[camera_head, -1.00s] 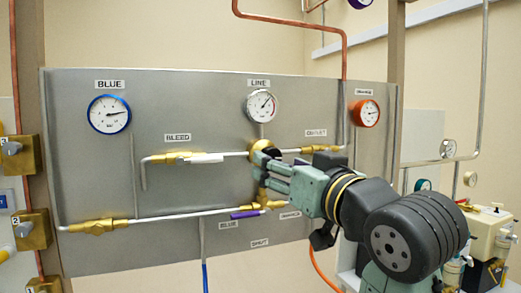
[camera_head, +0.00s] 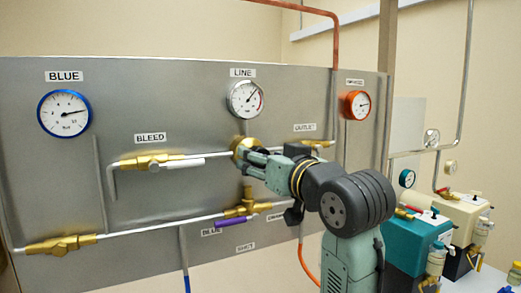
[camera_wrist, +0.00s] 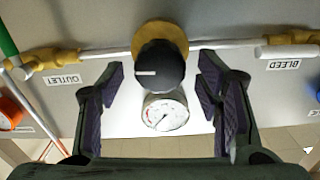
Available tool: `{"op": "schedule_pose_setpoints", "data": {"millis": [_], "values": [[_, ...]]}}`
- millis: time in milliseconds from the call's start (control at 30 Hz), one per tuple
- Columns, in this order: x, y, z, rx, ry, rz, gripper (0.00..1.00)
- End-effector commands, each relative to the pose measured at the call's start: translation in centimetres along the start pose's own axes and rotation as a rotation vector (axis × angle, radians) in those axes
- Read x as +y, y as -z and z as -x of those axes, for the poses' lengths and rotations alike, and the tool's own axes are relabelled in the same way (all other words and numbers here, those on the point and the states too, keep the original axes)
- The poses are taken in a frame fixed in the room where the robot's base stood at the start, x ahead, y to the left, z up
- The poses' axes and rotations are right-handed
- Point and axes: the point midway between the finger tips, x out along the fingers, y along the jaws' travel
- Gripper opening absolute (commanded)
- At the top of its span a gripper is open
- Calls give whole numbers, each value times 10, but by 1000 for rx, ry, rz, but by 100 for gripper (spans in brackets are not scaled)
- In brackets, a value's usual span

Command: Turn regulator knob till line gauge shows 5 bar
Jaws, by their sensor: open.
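The regulator knob (camera_wrist: 160,68) is black with a white mark pointing left in the wrist view, on a round brass body (camera_wrist: 160,34). In the head view my gripper hides most of the knob, and the brass body (camera_head: 240,146) shows behind. The line gauge (camera_head: 245,99) is white-faced under the LINE label. Its needle points to the upper right; the figures are too small to read. It also shows upside down in the wrist view (camera_wrist: 165,114). My gripper (camera_wrist: 161,72) is open, its fingers on either side of the knob with gaps visible; depth is unclear.
The blue gauge (camera_head: 65,113) and orange gauge (camera_head: 355,104) flank the line gauge. Pipes and brass valves, including the bleed valve (camera_head: 155,162) and a purple-handled valve (camera_head: 228,222), run near the knob. Pumps (camera_head: 410,240) stand at the right.

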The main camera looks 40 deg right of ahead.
Motion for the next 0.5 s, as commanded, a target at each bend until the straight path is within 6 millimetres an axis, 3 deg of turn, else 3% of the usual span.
{"op": "schedule_pose_setpoints", "data": {"millis": [200,500], "values": [[0,0,-15,0,-1,1,59],[0,0,-16,0,-1,1,56]]}}
